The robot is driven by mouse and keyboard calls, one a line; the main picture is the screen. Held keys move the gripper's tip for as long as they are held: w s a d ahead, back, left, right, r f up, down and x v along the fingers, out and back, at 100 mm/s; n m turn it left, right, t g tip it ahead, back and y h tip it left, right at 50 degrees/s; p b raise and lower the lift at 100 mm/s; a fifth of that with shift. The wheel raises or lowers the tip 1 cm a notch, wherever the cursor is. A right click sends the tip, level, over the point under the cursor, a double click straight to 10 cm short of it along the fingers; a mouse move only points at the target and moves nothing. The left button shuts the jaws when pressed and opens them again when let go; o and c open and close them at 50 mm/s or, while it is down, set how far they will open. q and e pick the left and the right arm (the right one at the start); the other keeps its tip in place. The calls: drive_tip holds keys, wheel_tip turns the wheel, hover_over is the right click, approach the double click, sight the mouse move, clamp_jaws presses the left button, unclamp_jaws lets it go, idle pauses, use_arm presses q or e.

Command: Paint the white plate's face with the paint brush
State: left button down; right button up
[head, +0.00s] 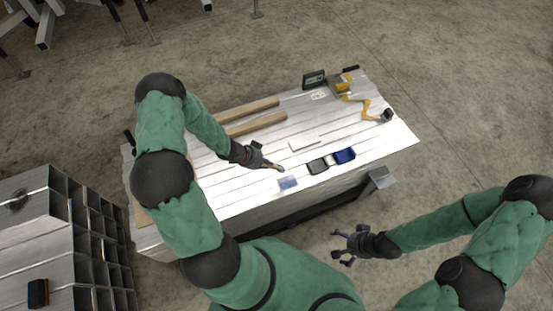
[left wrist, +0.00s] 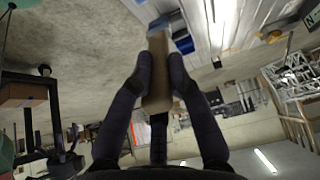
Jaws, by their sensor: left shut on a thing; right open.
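My left gripper (head: 264,161) is shut on the paint brush (head: 273,166), above the front middle of the table. The white plate (head: 304,144) appears as a pale flat rectangle lying beyond and right of the brush. No paint colour is visible on it. My right gripper (head: 349,246) is open and empty, off the table's front side.
A black tray (head: 318,165) and a blue tray (head: 344,156) stand side by side right of the brush. Wooden bars (head: 252,125) lie at the back. A yellow tool (head: 365,107) and a dark-screened device (head: 314,79) are at the far right. A metal rack (head: 60,235) stands left.

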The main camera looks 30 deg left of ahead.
use_arm(q)
drive_tip(key=shift+s+a+r, duration=0.3)
drive_tip(key=shift+s+a, duration=0.05)
drive_tip(key=shift+s, duration=0.2)
wheel_tip(320, 180, down, 5)
drive_tip(key=b, duration=0.4)
drive_tip(key=shift+b, duration=0.4)
